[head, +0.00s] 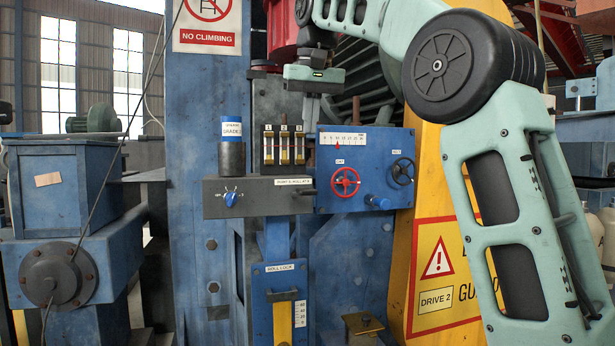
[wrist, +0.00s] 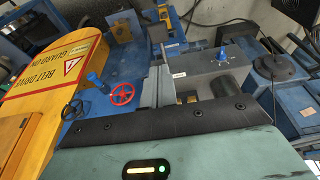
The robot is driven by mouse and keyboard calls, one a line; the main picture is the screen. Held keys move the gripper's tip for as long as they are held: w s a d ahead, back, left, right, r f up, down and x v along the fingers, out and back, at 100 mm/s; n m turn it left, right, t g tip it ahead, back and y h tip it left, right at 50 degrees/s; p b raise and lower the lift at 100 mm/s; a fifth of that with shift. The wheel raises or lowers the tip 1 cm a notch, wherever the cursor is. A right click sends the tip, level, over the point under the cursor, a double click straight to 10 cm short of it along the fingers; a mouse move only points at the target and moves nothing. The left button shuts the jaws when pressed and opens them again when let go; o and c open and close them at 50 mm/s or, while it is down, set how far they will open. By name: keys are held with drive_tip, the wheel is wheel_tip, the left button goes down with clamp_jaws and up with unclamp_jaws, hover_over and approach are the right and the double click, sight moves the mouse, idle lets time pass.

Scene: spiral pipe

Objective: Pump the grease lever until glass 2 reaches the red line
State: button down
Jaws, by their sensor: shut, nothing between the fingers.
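Three small sight glasses (head: 284,146) stand in a row on the grey pump box (head: 240,207), with yellowish grease low in them. My gripper (head: 312,112) points down, shut and empty, just above and right of the glasses in the head view. In the wrist view its fingers (wrist: 160,85) show beside the pump box (wrist: 205,78).
A blue panel (head: 330,200) with a red handwheel (head: 345,182), a black handwheel (head: 402,171) and a scale stands right of the glasses. A blue knob (head: 231,198) is on the pump box front. Below is a blue cover with a handle (head: 285,295). A yellow guard (head: 435,240) stands right.

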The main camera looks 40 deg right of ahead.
hover_over(307, 189)
wheel_tip(307, 189, down, 9)
drive_tip(key=shift+s+r, duration=0.1)
drive_tip(key=shift+f+p, duration=0.4)
drive_tip(key=shift+f, duration=0.7)
drive_tip(key=f+b, duration=0.1)
drive_tip(key=b, duration=0.2)
drive_tip(key=shift+s+f+t, duration=0.15)
drive_tip(key=shift+f+t, duration=0.25)
drive_tip(key=f+t+b, duration=0.1)
drive_tip(key=b, duration=0.2)
drive_tip(key=f+t+h+b, duration=0.1)
drive_tip(key=f+b, duration=0.1)
drive_tip(key=b, duration=0.2)
drive_tip(key=s+f+b, duration=0.1)
drive_tip(key=f+b, duration=0.1)
drive_tip(key=b, duration=0.2)
drive_tip(key=shift+a+f+t, duration=0.25)
drive_tip(key=shift+t, duration=0.15)
drive_tip(key=shift+f, duration=0.1)
